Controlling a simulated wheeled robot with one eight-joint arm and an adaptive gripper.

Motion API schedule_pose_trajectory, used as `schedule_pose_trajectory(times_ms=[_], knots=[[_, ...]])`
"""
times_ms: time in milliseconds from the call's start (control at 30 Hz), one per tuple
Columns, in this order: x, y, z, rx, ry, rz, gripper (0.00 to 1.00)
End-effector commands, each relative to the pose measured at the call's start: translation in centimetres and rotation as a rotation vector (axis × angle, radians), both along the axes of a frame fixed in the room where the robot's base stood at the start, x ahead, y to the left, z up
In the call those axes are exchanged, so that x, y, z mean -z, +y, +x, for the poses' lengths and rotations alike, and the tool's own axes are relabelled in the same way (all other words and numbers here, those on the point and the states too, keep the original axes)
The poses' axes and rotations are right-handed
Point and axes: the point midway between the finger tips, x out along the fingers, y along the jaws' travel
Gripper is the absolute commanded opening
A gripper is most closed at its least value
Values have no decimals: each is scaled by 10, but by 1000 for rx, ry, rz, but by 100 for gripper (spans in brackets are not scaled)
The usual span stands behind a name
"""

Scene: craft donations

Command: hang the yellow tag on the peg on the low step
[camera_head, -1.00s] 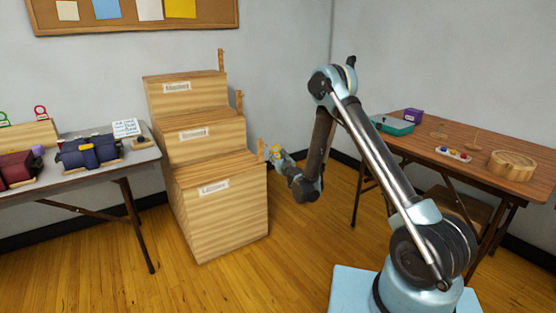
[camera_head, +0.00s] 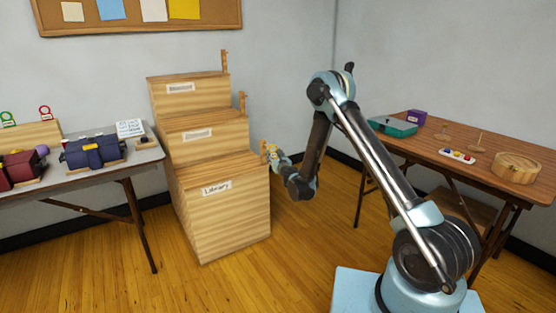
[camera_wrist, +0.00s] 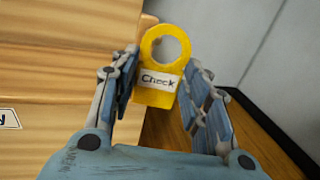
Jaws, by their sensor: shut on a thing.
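The yellow tag (camera_wrist: 157,92), with a ring at its top and a white label reading "Check", is upright between the fingers of my gripper (camera_wrist: 160,98). My gripper (camera_head: 272,154) is shut on it, at the right edge of the low step (camera_head: 235,212), labelled "Library". The low step's wooden peg post (camera_head: 263,149) stands at that edge, just left of the tag and close to it. In the wrist view, wood of the post (camera_wrist: 149,21) shows behind the tag's upper left. No peg shows through the ring's hole. I cannot tell whether tag and peg touch.
The middle step (camera_head: 210,145) and top step (camera_head: 195,97) rise behind, each with a post at its right. A table with pouches (camera_head: 150,158) stands left, and a brown table (camera_head: 440,135) right. Floor between the steps and the brown table is clear.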

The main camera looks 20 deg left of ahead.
Motion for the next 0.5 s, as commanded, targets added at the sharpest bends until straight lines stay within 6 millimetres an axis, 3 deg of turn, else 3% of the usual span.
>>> schedule_pose_trajectory(times_ms=[500], knots=[[2, 19, 17, 1, 0, 0, 31]])
